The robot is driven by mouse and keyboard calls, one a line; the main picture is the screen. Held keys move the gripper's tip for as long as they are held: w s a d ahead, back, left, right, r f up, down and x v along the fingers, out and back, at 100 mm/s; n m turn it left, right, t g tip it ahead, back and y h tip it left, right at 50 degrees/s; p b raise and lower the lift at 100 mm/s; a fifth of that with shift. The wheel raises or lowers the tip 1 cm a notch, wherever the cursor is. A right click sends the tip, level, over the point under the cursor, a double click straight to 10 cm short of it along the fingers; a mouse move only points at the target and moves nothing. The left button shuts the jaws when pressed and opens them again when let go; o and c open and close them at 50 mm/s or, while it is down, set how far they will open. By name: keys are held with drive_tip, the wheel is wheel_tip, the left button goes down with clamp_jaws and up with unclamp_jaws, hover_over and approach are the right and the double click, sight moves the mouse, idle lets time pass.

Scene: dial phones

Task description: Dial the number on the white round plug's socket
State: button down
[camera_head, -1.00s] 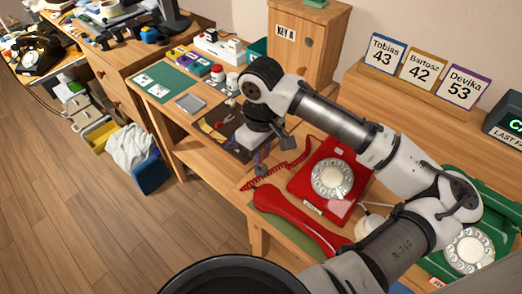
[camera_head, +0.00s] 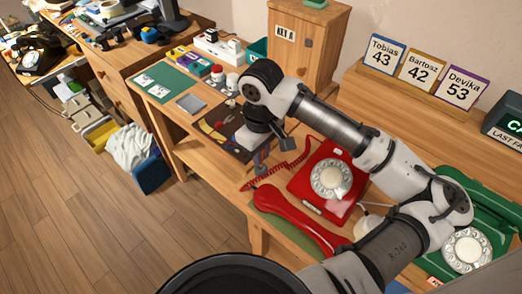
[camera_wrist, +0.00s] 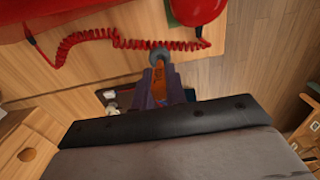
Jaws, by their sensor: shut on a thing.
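My gripper (camera_head: 262,157) points down over the table's front edge, left of the red phone. In the wrist view its purple-grey fingers (camera_wrist: 160,85) are shut on a slim orange tool (camera_wrist: 159,73) with a round grey tip (camera_wrist: 159,54). The red phone (camera_head: 308,186) has a white rotary dial (camera_head: 331,179); its red handset (camera_head: 290,215) lies off the body, in front. A green phone (camera_head: 482,211) with a white dial (camera_head: 466,249) stands at right, partly behind my arm. A white power strip (camera_head: 217,46) with plugs lies at the back; its plug shapes and any numbers are unreadable.
A coiled red cord (camera_head: 281,176) runs close to my gripper; it also shows in the wrist view (camera_wrist: 115,42). A wooden cabinet (camera_head: 305,45) stands behind. Name cards (camera_head: 422,69) read Tobias 43, Bartosz 42, Devika 53. Another black phone (camera_head: 36,53) is far left.

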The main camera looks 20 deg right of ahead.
drive_tip(key=shift+f+b, duration=0.85)
drive_tip(key=shift+f, duration=0.5)
drive_tip(key=c, duration=1.3)
unclamp_jaws()
drive_tip(key=shift+c, duration=0.2)
drive_tip(key=shift+r, duration=0.1)
wheel_tip(320, 180, up, 14)
drive_tip(key=shift+f, duration=0.1)
